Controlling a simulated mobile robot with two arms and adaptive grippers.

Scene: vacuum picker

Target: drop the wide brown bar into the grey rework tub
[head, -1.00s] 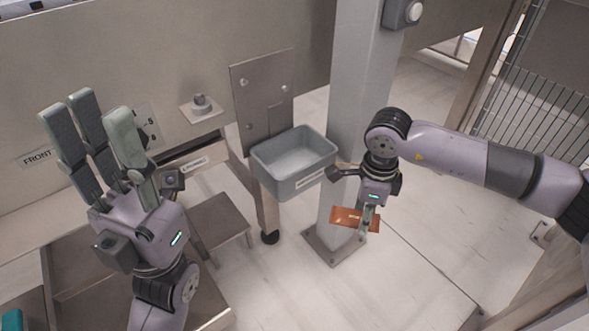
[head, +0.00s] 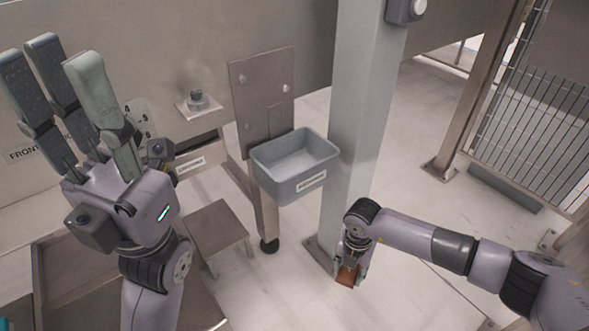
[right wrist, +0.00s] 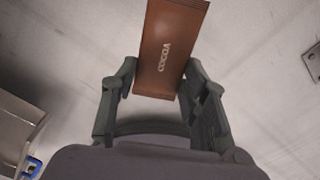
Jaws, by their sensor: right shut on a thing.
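The wide brown bar (right wrist: 170,45), printed COCOA, is gripped between the fingers of my right gripper (right wrist: 157,88) in the right wrist view. In the head view the bar (head: 347,275) shows only partly, below my right gripper (head: 350,266), with the floor behind it. The grey rework tub (head: 291,186) is fixed at the middle, left of the grey post, and looks empty. My right gripper is to the right of and lower in the picture than the tub. My left gripper (head: 62,90) is raised at the left with its fingers apart and empty.
A grey post (head: 360,110) rises just right of the tub, close to my right arm. A metal plate (head: 262,95) stands behind the tub. A small step (head: 215,228) is at lower left. Open floor lies right of the post.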

